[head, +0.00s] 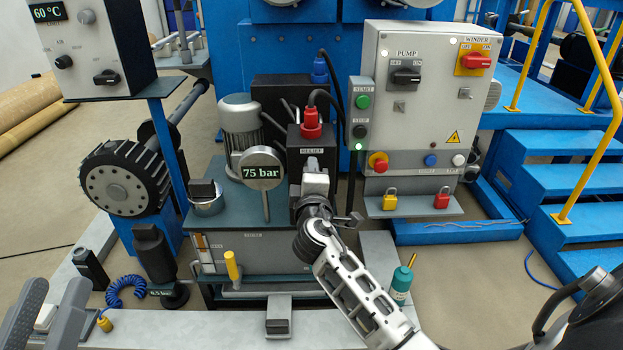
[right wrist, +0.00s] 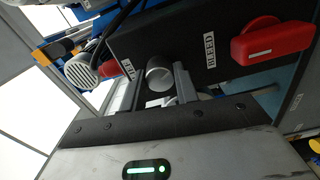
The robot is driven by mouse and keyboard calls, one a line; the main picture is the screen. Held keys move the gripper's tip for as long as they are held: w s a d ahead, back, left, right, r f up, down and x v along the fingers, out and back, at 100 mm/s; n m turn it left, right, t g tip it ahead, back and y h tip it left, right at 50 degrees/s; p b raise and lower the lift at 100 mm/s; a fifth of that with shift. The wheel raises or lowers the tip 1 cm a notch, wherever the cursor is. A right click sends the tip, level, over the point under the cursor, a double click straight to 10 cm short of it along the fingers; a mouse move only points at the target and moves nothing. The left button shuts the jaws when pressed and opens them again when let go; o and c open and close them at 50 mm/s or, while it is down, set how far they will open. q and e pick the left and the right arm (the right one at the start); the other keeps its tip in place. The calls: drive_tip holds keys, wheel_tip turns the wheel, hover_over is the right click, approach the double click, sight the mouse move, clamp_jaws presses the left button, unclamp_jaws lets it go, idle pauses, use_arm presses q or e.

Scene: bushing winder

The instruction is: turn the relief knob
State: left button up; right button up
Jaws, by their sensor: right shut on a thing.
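In the head view my right gripper (head: 315,180) reaches the front of the dark valve block below the RELIEF label (head: 311,150) and largely hides the knob.
A gauge (head: 261,170) reading 75 bar stands left of the right gripper. A red BLEED handle (right wrist: 270,42) is on the same block. The control cabinet (head: 423,110) stands to the right. A green bottle (head: 401,284) stands beside my right arm.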

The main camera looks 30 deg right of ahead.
use_arm(q)
drive_tip(key=shift+r+m, duration=0.25)
drive_tip(key=shift+m, duration=0.05)
use_arm(e)
drive_tip(key=shift+m, duration=0.3)
drive_tip(key=o, duration=1)
